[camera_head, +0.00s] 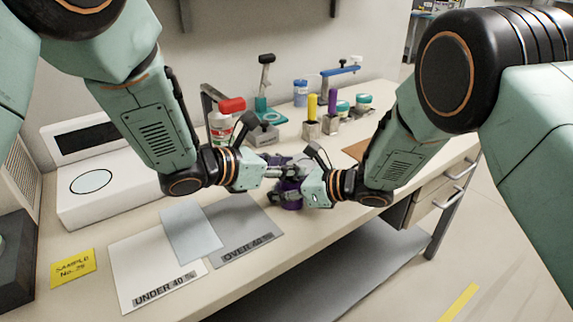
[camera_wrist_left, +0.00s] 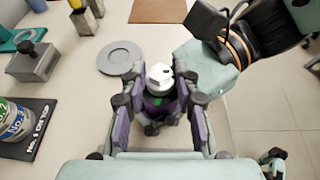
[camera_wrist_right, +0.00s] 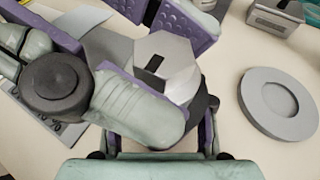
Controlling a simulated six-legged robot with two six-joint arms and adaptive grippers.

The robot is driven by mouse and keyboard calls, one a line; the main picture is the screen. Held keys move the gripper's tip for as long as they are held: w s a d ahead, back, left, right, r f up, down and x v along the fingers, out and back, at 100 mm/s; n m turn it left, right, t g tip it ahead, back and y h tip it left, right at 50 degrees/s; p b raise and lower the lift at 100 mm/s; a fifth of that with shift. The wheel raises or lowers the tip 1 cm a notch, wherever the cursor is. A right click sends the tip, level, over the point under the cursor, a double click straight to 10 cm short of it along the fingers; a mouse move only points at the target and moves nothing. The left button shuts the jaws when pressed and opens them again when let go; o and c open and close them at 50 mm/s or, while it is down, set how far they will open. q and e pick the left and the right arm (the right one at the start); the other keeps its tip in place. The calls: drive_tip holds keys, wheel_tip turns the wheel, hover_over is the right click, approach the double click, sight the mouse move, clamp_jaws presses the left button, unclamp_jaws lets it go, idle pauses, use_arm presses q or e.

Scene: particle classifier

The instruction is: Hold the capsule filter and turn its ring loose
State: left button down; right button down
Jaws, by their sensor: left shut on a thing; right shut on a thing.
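The capsule filter, with a pale faceted top and a dark slot, stands between both grippers; it shows in the left wrist view (camera_wrist_left: 159,76) and the right wrist view (camera_wrist_right: 166,62). My left gripper (camera_head: 284,169) is shut on it, with purple-padded fingers on either side in the left wrist view (camera_wrist_left: 158,100). My right gripper (camera_head: 291,190) is shut on it lower down, and its fingers also show in the right wrist view (camera_wrist_right: 180,105). The ring is mostly hidden by fingers, and I cannot make out its edge. In the head view the arms and fingers largely cover the filter.
A grey round dish (camera_wrist_right: 281,102) lies beside the grippers. A white sheet marked under 40 (camera_head: 150,268) and a grey one marked over 40 (camera_head: 238,236) lie left. A red-capped bottle (camera_head: 221,125) and holders with yellow and purple handles (camera_head: 330,122) stand behind.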

use_arm(q)
drive_tip(key=c, duration=1.3)
unclamp_jaws()
drive_tip(key=shift+o, duration=0.2)
drive_tip(key=shift+a, duration=0.1)
drive_tip(key=v, duration=1.2)
drive_tip(key=shift+o, duration=0.2)
drive_tip(key=shift+s, duration=0.1)
